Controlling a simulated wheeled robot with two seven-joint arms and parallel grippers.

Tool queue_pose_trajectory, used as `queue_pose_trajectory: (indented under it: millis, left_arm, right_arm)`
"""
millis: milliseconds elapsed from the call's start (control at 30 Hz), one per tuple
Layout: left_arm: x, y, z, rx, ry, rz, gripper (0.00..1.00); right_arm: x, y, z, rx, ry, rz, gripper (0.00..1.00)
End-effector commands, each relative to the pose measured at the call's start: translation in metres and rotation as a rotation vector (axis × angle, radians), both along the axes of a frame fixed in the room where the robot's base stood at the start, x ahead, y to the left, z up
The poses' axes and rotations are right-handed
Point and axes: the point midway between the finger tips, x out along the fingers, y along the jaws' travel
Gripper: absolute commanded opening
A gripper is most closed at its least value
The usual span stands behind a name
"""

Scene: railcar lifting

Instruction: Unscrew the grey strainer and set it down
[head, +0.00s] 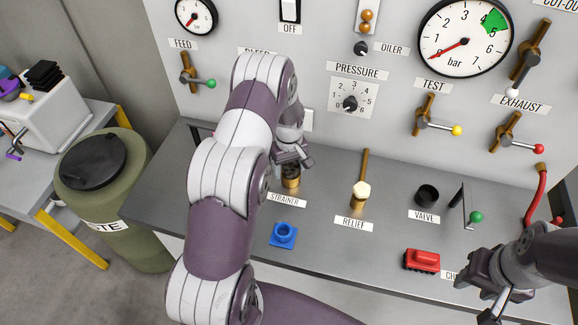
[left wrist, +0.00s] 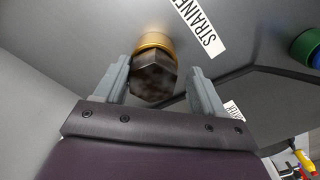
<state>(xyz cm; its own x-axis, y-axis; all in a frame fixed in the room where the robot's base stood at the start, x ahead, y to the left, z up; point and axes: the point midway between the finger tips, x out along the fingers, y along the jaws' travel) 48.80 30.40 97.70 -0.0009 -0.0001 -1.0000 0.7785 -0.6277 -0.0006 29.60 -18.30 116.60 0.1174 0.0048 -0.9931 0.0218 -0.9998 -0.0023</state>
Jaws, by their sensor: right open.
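The strainer is a dark grey hex cap (left wrist: 153,77) on a brass collar. In the head view the strainer (head: 290,181) stands on the bench behind its STRAINER label. My left gripper (head: 293,158) is just above it, partly hidden by my own arm. In the left wrist view my left gripper (left wrist: 160,85) is open, with one finger on each side of the hex cap and a gap visible at the right finger. My right gripper (head: 497,302) is open and empty over the bench's front right edge.
A blue socket-like block (head: 283,235) sits in front of the strainer, and a red block (head: 421,261) lies farther right. The brass relief fitting (head: 360,194), black valve ring (head: 427,195) and green-knobbed lever (head: 470,212) stand rightward. A green waste drum (head: 105,185) is left of the bench.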

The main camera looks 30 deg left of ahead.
Motion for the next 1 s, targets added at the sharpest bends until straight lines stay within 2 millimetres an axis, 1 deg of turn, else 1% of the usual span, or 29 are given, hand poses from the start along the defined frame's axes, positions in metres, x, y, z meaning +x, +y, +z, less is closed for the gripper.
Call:
queue_pose_trajectory:
  millis: [100, 367, 500, 600, 700, 733, 933, 967, 1000]
  left_arm:
    - [0.000, 0.000, -0.002, 0.000, 0.000, -0.325, 0.68]
    - [0.000, 0.000, -0.001, 0.000, -0.001, -1.101, 0.68]
    - [0.000, 0.000, -0.001, -0.001, 0.000, -1.520, 0.68]
    - [0.000, 0.000, -0.001, -0.002, 0.000, -1.782, 0.68]
    - [0.000, 0.000, -0.001, -0.002, 0.000, -1.939, 0.68]
    - [0.000, 0.000, 0.000, -0.001, -0.001, -1.963, 0.68]
    - [0.000, 0.000, 0.000, -0.001, -0.001, -1.984, 0.68]
    - [0.000, 0.000, 0.000, -0.002, 0.000, -1.983, 0.62]
    - [0.000, 0.000, 0.000, -0.002, 0.000, -1.983, 0.49]
  right_arm:
    - [0.000, 0.000, -0.005, 0.000, 0.000, 0.000, 0.43]
    - [0.000, 0.000, -0.010, 0.000, 0.000, 0.000, 0.43]
    - [0.000, 0.000, -0.012, 0.000, 0.000, 0.000, 0.43]
    - [0.000, 0.000, -0.013, 0.000, 0.000, 0.000, 0.43]
    - [0.000, 0.000, -0.013, 0.000, 0.000, 0.000, 0.43]
    - [0.000, 0.000, -0.013, 0.000, 0.000, 0.000, 0.43]
    - [0.000, 0.000, -0.013, 0.000, 0.000, 0.000, 0.43]
    - [0.000, 0.000, -0.013, 0.000, 0.000, 0.000, 0.43]
    - [0.000, 0.000, -0.013, 0.000, 0.000, 0.000, 0.43]
